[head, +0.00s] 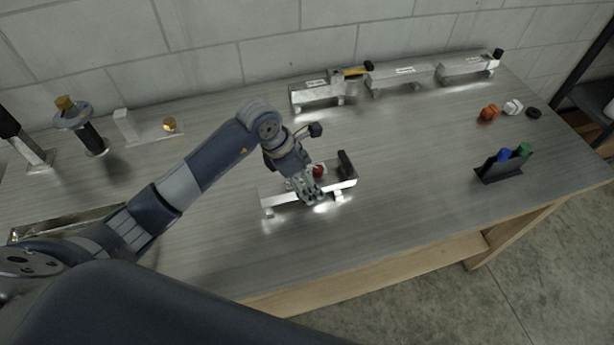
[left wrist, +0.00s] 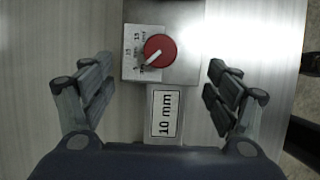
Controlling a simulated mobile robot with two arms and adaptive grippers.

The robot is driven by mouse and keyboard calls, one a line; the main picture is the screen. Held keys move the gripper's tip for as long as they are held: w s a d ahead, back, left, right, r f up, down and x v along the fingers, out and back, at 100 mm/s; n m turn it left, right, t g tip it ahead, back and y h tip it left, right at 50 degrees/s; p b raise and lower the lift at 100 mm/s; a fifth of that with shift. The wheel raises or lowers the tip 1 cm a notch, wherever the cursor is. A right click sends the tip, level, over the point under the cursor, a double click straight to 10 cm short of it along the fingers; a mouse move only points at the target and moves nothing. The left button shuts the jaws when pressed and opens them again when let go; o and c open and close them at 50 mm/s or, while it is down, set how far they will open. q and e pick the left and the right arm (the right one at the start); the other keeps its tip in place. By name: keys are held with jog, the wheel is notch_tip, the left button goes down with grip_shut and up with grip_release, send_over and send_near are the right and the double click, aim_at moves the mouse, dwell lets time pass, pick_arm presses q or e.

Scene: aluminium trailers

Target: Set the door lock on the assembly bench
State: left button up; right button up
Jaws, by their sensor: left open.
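A silver metal fixture (head: 345,184) stands on the bench (head: 400,215) near its middle, with a red round knob (head: 318,171) and a black upright part at its right end. In the left wrist view the red knob (left wrist: 160,50) has a white pointer aimed down-left at a scale plate (left wrist: 133,50). A label (left wrist: 165,113) reading "10 mm" sits below the knob. My left gripper (head: 307,192) is over the fixture, open and empty, and hides part of it. In the left wrist view its fingers (left wrist: 160,72) stand apart on either side of the fixture. My right gripper is not in view.
Several metal fixtures (head: 400,76) line the bench's back edge. Orange (head: 489,112), white and black knobs lie at the right, near a black holder (head: 502,168) with blue and green-capped items. Other stands (head: 90,135) are at the left. The bench's front middle is clear.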

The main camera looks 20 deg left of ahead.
pick_arm(q)
jog(key=shift+r, duration=0.25)
jog(key=b+v, duration=0.2)
jog(key=v, duration=1)
jog(key=shift+f, duration=0.1)
